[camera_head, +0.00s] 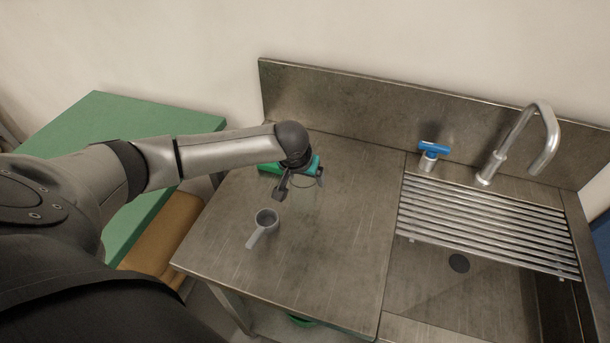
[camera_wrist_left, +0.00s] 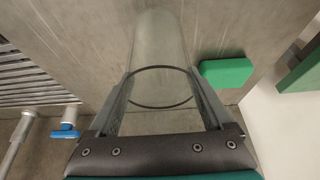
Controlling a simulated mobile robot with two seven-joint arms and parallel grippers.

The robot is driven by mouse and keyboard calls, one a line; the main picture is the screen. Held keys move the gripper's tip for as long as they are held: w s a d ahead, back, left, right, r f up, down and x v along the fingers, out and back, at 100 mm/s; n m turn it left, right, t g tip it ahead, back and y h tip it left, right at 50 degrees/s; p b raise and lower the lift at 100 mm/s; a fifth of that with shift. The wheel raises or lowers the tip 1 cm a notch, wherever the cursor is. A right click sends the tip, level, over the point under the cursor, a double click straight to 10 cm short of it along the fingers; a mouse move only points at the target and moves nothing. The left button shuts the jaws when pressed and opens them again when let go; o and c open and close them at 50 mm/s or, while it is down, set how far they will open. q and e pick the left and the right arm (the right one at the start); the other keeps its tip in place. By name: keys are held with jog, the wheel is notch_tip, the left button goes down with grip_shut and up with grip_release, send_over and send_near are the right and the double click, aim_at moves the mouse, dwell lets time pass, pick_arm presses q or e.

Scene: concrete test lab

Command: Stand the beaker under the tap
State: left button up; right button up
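The beaker (camera_wrist_left: 160,45) is a clear glass cylinder with a dark ring, seen in the left wrist view between the two fingers of my left gripper (camera_wrist_left: 160,78). Both fingers appear to touch its sides. In the head view my left gripper (camera_head: 301,184) is over the left part of the metal worktop, and the beaker is only faintly visible there. I cannot tell whether its base touches the worktop. The tap (camera_head: 522,140), a curved steel spout, stands at the back right behind the slatted rack (camera_head: 485,227). My right gripper is not in view.
A grey handled cup (camera_head: 266,218) stands on the worktop in front of my left gripper. A green block (camera_wrist_left: 225,72) lies near the beaker. A blue-handled valve (camera_head: 430,152) stands left of the tap. The worktop (camera_head: 350,240) between gripper and rack is clear. The sink basin is below the rack.

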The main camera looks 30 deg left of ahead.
pick_arm(q)
jog(key=shift+o, duration=1)
